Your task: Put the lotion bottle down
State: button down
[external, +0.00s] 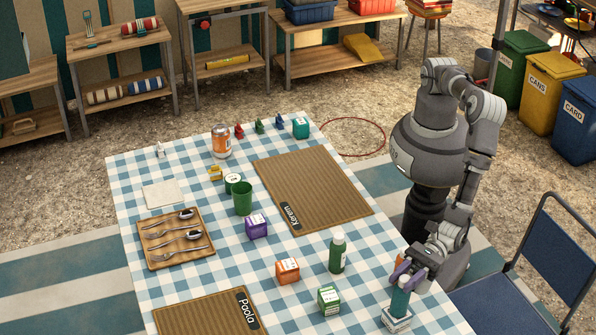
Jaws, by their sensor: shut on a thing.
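My gripper (405,271) is at the table's right edge, low over the cloth. It is shut on the upper part of a teal bottle (400,301), which looks like the lotion bottle. The bottle is upright. Its lower end is at a small white and blue box (397,321); I cannot tell whether it touches the box or is in front of or above it.
An orange box (287,271), a green box (329,300) and a purple box (256,226) stand left of my gripper. An orange thing (400,256) is partly hidden behind it. The Keren mat (315,185) is bare. A blue chair (545,260) stands at right.

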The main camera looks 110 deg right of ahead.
jog(key=c, duration=0.8)
grip_release()
jog(key=shift+o, duration=0.2)
jog(key=shift+s+r, duration=0.1)
jog(key=p+v, duration=0.3)
jog(key=v, duration=0.9)
